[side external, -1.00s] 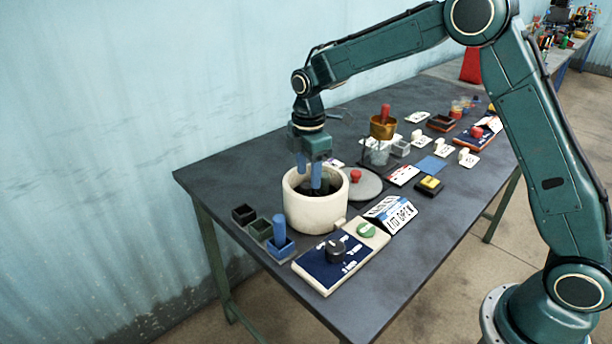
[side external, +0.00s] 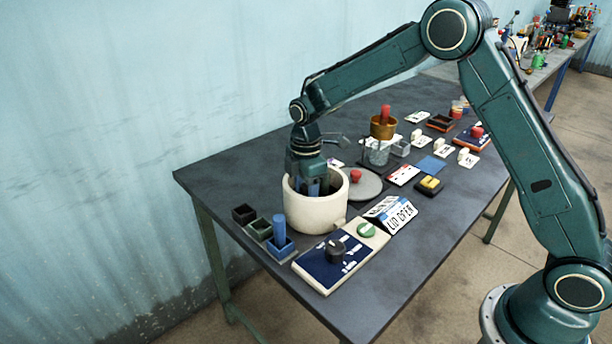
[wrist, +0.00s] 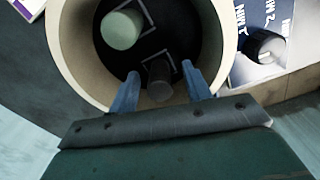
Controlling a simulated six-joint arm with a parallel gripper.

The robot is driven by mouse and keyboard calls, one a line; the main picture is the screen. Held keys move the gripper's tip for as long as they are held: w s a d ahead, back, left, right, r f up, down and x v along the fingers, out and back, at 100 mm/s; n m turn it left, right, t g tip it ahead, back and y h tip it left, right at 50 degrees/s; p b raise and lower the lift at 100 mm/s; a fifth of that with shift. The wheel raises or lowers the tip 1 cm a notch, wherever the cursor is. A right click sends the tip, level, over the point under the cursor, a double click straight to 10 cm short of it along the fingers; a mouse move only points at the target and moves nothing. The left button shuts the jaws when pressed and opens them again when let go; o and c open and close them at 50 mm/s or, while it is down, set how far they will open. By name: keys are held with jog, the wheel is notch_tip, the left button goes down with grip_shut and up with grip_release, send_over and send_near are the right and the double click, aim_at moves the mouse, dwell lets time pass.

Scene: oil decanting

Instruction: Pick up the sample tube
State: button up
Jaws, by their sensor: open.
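The cream pot (side external: 318,215) stands open on the table, and its rim also shows in the wrist view (wrist: 83,72). My gripper (side external: 312,188) points down into its mouth, with the fingertips partly hidden by the wall. In the wrist view my gripper (wrist: 160,72) has its blue fingers apart. A dark tube (wrist: 158,84) stands in the pot between the fingers, with no clear contact. A pale green tube (wrist: 122,28) stands farther across the pot. Which is the sample tube I cannot tell.
A blue tube (side external: 278,230) stands in a small blue holder beside two darker holders. A control panel (side external: 330,268) with a black knob and a "LID OPEN" sign (side external: 392,214) are close to the pot. A grey lid with a red knob (side external: 355,176) lies behind it.

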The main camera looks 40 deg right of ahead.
dwell(0.4)
grip_shut()
jog(key=shift+r, duration=0.1)
notch_tip(320, 180, up, 20)
dwell(0.8)
dwell(0.5)
